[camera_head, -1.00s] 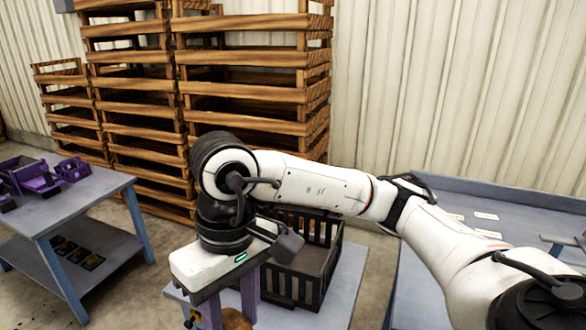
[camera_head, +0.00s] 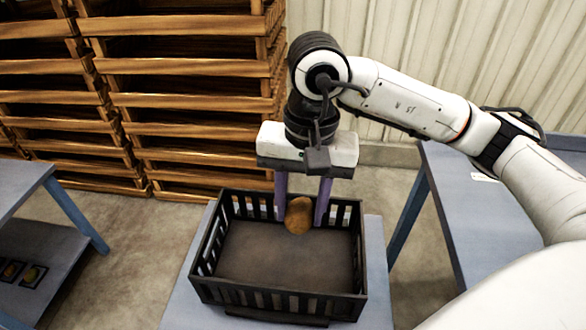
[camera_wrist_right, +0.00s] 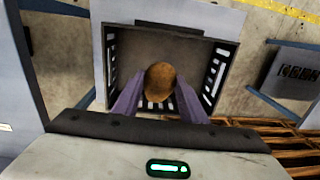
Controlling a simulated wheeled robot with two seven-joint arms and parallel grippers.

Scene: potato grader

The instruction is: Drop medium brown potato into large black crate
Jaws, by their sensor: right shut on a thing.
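The brown potato (camera_head: 299,215) is held between the purple fingers of my right gripper (camera_head: 300,208). It hangs over the far part of the large black crate (camera_head: 335,305), which has slatted walls and an empty floor. In the right wrist view the potato (camera_wrist_right: 160,82) sits between the fingertips (camera_wrist_right: 160,90), with the crate (camera_wrist_right: 226,75) behind it. The gripper points down, shut on the potato. My left gripper is not in view.
The crate stands on a blue-grey table (camera_head: 180,310). Another blue table (camera_head: 463,215) is at the right, and a blue two-level table (camera_head: 40,250) at the left. Stacked wooden crates (camera_head: 190,100) stand behind, near the wall.

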